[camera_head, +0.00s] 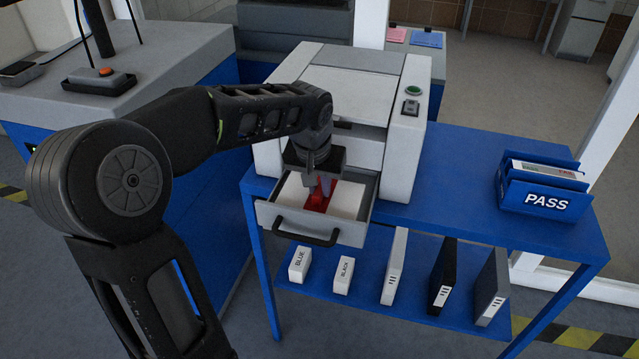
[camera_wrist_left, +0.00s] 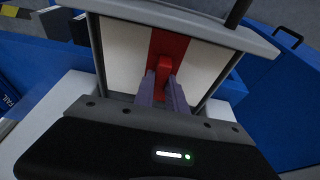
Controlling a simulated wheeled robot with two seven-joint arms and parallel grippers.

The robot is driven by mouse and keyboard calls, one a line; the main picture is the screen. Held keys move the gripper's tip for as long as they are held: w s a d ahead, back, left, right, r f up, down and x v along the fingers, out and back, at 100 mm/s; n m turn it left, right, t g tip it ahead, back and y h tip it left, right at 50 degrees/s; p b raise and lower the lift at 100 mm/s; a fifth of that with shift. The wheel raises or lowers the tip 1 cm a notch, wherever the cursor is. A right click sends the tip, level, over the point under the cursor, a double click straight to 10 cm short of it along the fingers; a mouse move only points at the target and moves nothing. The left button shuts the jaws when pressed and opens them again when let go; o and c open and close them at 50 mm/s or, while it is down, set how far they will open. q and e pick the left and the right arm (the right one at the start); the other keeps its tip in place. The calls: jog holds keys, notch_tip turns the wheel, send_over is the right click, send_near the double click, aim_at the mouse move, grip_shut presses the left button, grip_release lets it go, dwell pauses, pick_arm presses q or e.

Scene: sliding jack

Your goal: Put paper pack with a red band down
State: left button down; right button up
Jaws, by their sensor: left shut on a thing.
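The white paper pack with a red band (camera_head: 345,198) lies inside the pulled-out printer drawer (camera_head: 268,217). In the left wrist view the pack (camera_wrist_left: 206,68) fills the space between the drawer walls, with the red band running across its middle. My left gripper (camera_head: 322,196) reaches down over the pack. Its purple-grey fingers (camera_wrist_left: 168,80) are shut on the red band's raised part. The gripper hides part of the band in the head view. I cannot tell whether the pack rests fully on the drawer floor. My right gripper is not in view.
The white printer (camera_head: 352,85) stands on a blue table (camera_head: 440,190). A blue PASS bin (camera_head: 545,201) with papers stands at the table's right. Boxes marked BLUE (camera_head: 300,264) and BLACK (camera_head: 343,275) and several upright packs stand on the lower shelf. The tabletop between printer and bin is clear.

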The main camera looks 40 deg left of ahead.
pick_arm(q)
jog(key=shift+f, duration=0.15)
jog(key=c, duration=1.4)
grip_release()
jog(key=shift+o, duration=0.2)
jog(key=shift+r, duration=0.3)
jog(key=b+v, duration=0.1)
jog(key=v, duration=1.1)
jog(key=shift+f, duration=0.15)
